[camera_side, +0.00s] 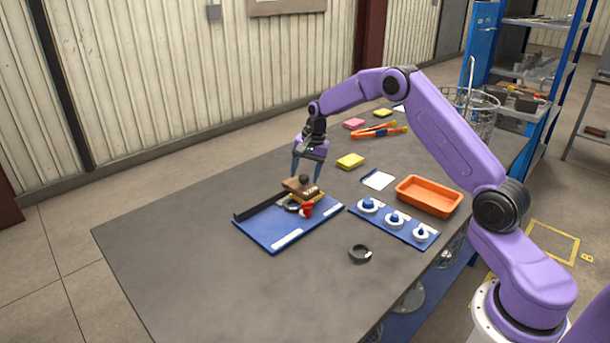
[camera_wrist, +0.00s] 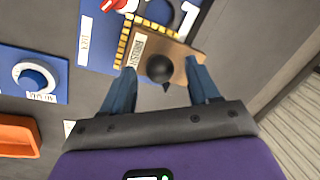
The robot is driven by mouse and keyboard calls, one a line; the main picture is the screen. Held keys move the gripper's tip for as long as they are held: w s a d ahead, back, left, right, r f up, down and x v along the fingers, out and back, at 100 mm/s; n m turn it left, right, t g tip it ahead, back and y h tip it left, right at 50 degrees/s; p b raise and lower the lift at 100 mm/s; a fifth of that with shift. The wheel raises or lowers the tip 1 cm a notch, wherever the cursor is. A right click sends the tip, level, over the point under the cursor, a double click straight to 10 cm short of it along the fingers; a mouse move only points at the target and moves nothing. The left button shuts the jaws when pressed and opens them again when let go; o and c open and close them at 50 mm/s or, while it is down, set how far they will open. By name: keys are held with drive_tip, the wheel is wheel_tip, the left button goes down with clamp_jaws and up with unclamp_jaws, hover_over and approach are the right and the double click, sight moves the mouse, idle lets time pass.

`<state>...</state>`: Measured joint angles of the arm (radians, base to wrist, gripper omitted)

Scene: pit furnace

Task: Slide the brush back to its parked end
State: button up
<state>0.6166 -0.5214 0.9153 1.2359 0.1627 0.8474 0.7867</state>
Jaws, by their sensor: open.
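The brush (camera_side: 302,188) is a brown wooden block with a round black knob on top and a white label. It sits at the far right corner of a blue board (camera_side: 270,237), near the end of a black rail (camera_side: 258,206). In the wrist view the brush (camera_wrist: 184,73) lies slightly turned beside a yellow-and-black striped edge (camera_wrist: 124,42). My gripper (camera_side: 306,179) is open above the brush, fingers pointing down. In the wrist view its fingertips (camera_wrist: 161,72) appear on either side of the knob. Whether they touch the brush cannot be told.
A red part (camera_side: 307,209) and a dark ring (camera_side: 291,204) are on the board close to the brush. A blue panel with several round knobs (camera_side: 394,218), an orange tray (camera_side: 430,194) and a loose black ring (camera_side: 360,254) are nearby. The table's left front is clear.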

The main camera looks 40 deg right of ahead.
drive_tip(key=shift+w+f, duration=0.1)
drive_tip(key=shift+f, duration=0.45)
clamp_jaws()
drive_tip(key=a, duration=1.5)
drive_tip(key=shift+a, duration=0.15)
unclamp_jaws()
